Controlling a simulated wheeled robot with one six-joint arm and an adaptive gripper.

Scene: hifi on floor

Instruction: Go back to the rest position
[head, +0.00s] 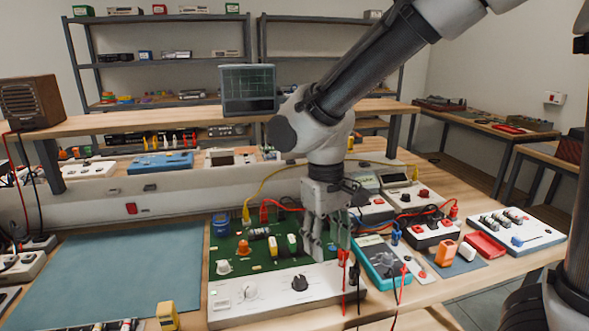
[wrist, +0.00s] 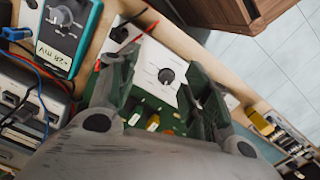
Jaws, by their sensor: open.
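My gripper (head: 322,240) points down over the right part of a green circuit board (head: 240,262) on the workbench. In the wrist view its two fingers (wrist: 160,92) are spread apart, with the board and a white panel with a black knob (wrist: 166,76) showing between them. No object is seen held between the fingers. In the head view the fingers are just behind the white front panel (head: 270,290); I cannot tell whether they touch the board.
A teal multimeter (head: 381,262) with red and black leads stands close right of the gripper. A yellow cable (head: 290,172) loops behind it. An oscilloscope (head: 248,90) sits on the raised shelf behind. A blue-green mat (head: 110,270) at left is mostly clear.

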